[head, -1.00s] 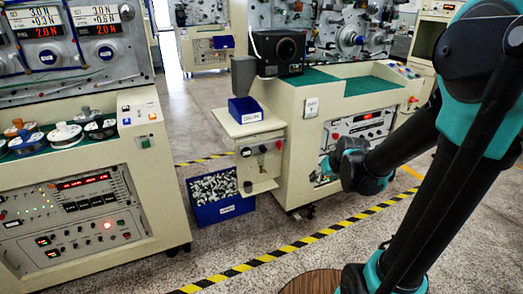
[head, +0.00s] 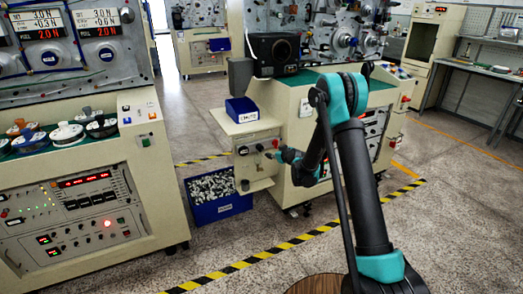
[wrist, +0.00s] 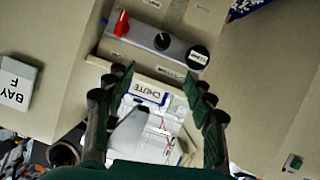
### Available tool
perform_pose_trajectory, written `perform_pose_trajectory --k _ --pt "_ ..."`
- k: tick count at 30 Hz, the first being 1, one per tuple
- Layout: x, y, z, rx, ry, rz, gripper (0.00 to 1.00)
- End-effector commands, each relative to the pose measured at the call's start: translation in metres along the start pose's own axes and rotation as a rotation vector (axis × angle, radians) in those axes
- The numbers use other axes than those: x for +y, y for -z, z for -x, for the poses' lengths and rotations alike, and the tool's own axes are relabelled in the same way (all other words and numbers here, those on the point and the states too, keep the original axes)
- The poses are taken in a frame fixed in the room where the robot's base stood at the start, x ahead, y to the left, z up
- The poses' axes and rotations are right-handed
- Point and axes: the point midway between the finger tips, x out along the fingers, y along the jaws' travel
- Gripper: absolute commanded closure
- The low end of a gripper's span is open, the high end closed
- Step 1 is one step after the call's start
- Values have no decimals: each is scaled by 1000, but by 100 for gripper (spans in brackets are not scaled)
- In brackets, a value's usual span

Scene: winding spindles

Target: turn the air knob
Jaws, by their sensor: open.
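The small cream side panel (head: 257,167) on the middle machine carries a red knob (head: 279,144), a dark knob (head: 262,148) and a black round piece (head: 245,151). I cannot read which is labelled air. My gripper (wrist: 160,80) is open and empty, its fingertips apart from the knobs. In the head view my gripper (head: 281,156) is small, just right of the panel.
A CHUTE label (wrist: 145,93) sits between my fingers in the wrist view, below the knobs. A blue bin of spindles (head: 221,212) stands on the floor below the panel. A small blue bin (head: 242,108) sits above it. The machine body stands close behind my arm.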

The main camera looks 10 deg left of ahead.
Motion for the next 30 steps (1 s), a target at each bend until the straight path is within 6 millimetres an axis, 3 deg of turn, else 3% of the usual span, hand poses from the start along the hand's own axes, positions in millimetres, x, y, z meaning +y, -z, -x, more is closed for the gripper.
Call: perform_pose_trajectory --k 11,30 --pt "-7 -5 -38 29 -2 16 45" --pt "-6 -1 -160 28 -2 16 45"
